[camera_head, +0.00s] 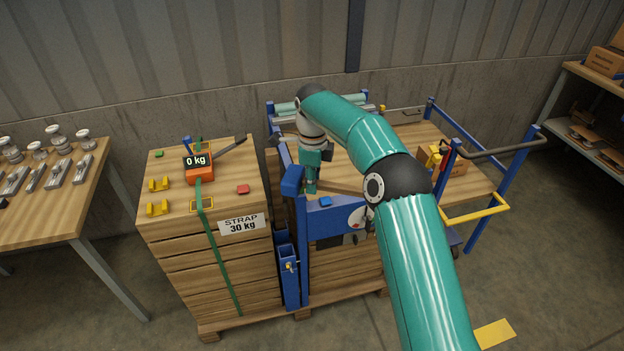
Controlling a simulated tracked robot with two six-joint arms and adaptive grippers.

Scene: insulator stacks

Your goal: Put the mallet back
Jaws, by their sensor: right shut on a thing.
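My right arm reaches in from the bottom right and bends over to the left. Its gripper (312,187) points down beside a blue frame, between the strapped crate stack and the cart. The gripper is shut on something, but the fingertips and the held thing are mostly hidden. I cannot make out the mallet clearly. A blue block (293,181) just left of the gripper may be its head or the top of a post. My left gripper is not in view.
A blue-posted cart (475,180) stands behind my arm. A table (45,215) with metal parts is at left. A shelf with boxes (604,61) is at far right.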

